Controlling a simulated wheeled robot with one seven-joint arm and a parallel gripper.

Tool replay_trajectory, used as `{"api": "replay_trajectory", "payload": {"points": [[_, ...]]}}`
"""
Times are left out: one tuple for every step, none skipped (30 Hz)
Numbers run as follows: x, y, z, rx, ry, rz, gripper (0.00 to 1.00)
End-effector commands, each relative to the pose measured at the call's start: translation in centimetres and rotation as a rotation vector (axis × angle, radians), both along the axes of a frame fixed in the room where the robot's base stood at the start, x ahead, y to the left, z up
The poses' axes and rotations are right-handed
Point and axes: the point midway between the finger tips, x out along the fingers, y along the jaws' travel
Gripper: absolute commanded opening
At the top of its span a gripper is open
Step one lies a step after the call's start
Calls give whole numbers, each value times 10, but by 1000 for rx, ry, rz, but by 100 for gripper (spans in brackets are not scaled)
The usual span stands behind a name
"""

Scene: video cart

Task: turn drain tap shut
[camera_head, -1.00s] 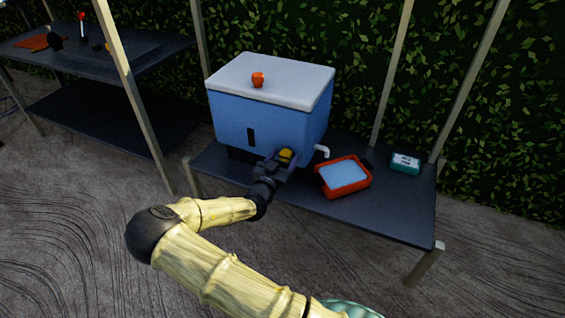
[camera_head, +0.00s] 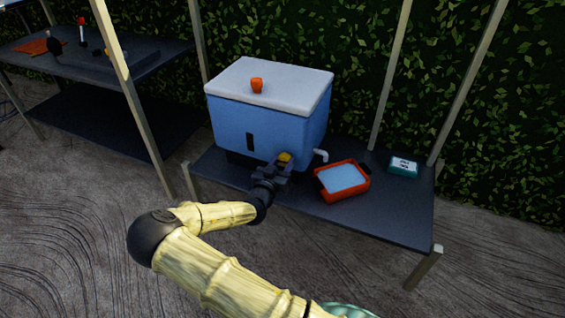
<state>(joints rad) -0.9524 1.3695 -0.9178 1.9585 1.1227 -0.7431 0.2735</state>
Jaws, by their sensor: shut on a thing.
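A blue box (camera_head: 225,125) with a pale grey lid (camera_head: 290,84) stands on the dark shelf. A yellow tap handle (camera_head: 284,158) shows low on its front right. My gripper (camera_head: 277,165) is at the handle and shut on it; the fingers hide part of the handle. A white spout (camera_head: 321,155) sticks out to the right of the tap, its end bent down. An orange tray (camera_head: 342,193) with a pale blue inside sits on the shelf right of the spout. I cannot see whether anything flows from the spout.
A small orange object (camera_head: 257,86) sits on the lid. A teal box with a white label (camera_head: 403,167) lies at the shelf's right. Thin posts rise around the shelf (camera_head: 390,222). Another shelf unit (camera_head: 110,62) with small items stands at the left.

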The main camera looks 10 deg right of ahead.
Motion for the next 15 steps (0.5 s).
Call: {"api": "replay_trajectory", "payload": {"points": [[-2, 0, 1, -19, 17, 0, 14], [-2, 0, 1, -33, 28, 0, 14], [-2, 1, 1, -53, 42, 0, 14], [-2, 0, 1, -70, 54, 0, 14], [-2, 0, 1, -87, 66, 0, 14], [-2, 0, 1, -111, 84, 0, 14], [-2, 0, 2, -130, 97, -1, 14], [-2, 0, 2, -149, 111, -1, 14], [-2, 0, 2, -176, 132, -1, 14], [-2, 0, 2, -198, 148, -2, 14], [-2, 0, 1, -221, 164, -2, 14], [-2, 0, 1, -250, 187, -2, 14], [-2, 0, 1, -273, 204, -1, 14], [-2, 0, 1, -297, 221, -1, 14], [-2, 0, 1, -327, 242, -1, 14]]}}
